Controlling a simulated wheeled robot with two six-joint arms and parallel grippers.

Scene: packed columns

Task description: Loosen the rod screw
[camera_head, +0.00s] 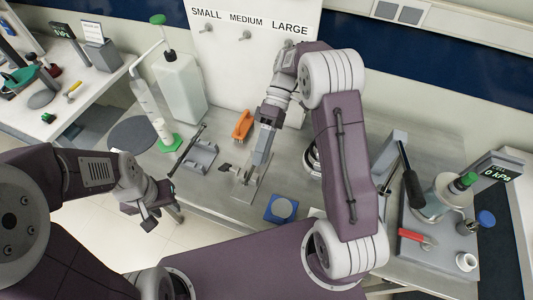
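My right gripper (262,158) reaches down over a flat grey base plate (243,199) on the bench. Its fingers look close together, but whether they hold anything is hidden. A small dark clamp-like part (226,168) sticks out just left of these fingers. I cannot make out a separate rod screw; it may be this part or be hidden behind the gripper. My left gripper (168,200) is in front of the bench's left edge, apart from the plate. Its finger opening is unclear at this angle.
A grey holder (199,157) and an orange tool (243,125) lie near the plate. A blue dish (281,208) stands in front. A white canister (181,88) and a green-based column (160,130) stand at left. A pressure setup with a red-handled tool (414,237) is at right.

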